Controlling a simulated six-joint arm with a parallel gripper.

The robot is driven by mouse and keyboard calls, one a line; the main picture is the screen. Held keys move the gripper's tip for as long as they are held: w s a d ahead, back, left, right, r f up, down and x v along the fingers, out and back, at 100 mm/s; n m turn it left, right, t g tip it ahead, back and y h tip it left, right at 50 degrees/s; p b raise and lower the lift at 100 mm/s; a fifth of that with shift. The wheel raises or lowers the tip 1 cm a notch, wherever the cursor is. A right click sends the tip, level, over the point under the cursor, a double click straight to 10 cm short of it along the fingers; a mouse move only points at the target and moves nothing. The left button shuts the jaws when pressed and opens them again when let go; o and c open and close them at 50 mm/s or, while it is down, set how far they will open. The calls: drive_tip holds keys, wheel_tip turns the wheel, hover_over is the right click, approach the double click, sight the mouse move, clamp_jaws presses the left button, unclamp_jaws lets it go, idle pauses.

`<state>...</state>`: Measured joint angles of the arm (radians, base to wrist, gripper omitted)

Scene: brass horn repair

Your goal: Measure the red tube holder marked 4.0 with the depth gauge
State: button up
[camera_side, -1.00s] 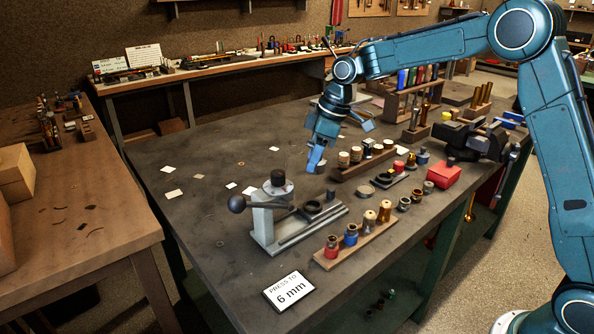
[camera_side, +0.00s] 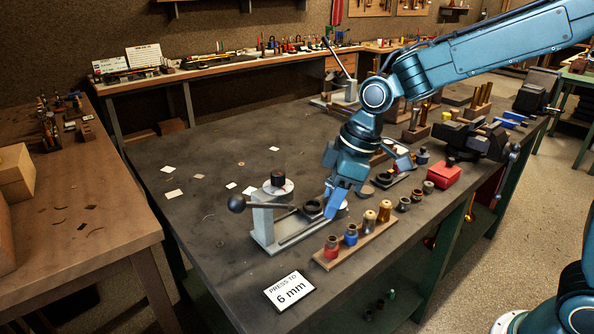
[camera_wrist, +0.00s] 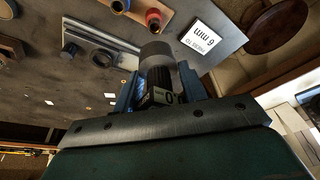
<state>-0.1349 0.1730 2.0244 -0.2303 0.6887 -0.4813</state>
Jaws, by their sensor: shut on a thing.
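My gripper (camera_side: 335,208) is low over the bench, just behind and left of the front wooden rack (camera_side: 374,240). In the wrist view, my gripper (camera_wrist: 159,90) is shut on a dark cylinder with a grey round end and a small label or display, apparently the depth gauge (camera_wrist: 156,54). The held thing cannot be made out in the side view. A red tube holder (camera_side: 332,250) stands at the left end of the rack and also shows in the wrist view (camera_wrist: 153,19). Its marking is not readable. A blue holder (camera_side: 351,237) stands beside it.
A grey press (camera_side: 262,220) with a ball lever stands left of my gripper. A sign reading "PRESS TO 6 mm" (camera_side: 289,291) lies in front. A red box (camera_side: 447,175) and a vice (camera_side: 470,138) are at the right. The bench's left part is mostly clear.

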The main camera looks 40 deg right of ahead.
drive_tip(key=shift+f, duration=0.1)
idle(0.3)
hover_over(330, 238)
drive_tip(key=shift+f, duration=2.3)
drive_tip(key=shift+f, duration=1.9)
drive_tip(key=o, duration=1.5)
drive_tip(key=shift+r, duration=3.5)
drive_tip(key=shift+s, duration=0.1)
